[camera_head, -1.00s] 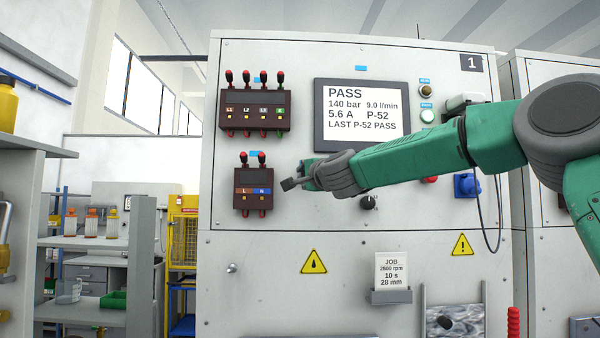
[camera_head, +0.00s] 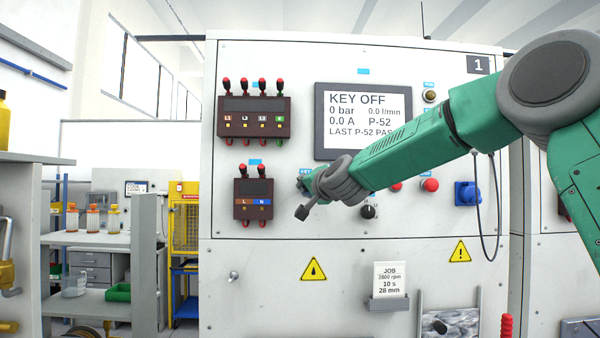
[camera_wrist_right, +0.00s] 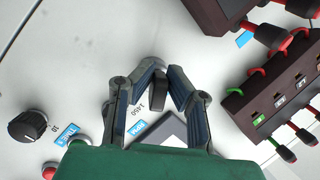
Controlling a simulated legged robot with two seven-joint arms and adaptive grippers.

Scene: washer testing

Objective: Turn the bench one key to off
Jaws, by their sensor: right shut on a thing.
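Bench one is the pale cabinet (camera_head: 350,222) marked 1, filling the middle of the head view. My right gripper (camera_head: 304,195) is at its front panel, beside the lower brown terminal block, and hides the key there. In the right wrist view my gripper (camera_wrist_right: 165,72) is shut on a small dark key (camera_wrist_right: 157,88) at the panel. The fingers cover part of the key. The bench screen (camera_head: 350,112) reads KEY OFF, 0 bar, 0.0 l/min and 0.0 A. My left gripper is not in view.
The upper terminal block (camera_head: 254,117) and lower terminal block (camera_head: 253,200) carry red-topped plugs. A black knob (camera_head: 369,211), a red button (camera_head: 430,185) and a blue socket (camera_head: 467,194) sit right of my gripper. A job card holder (camera_head: 389,304) is lower down.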

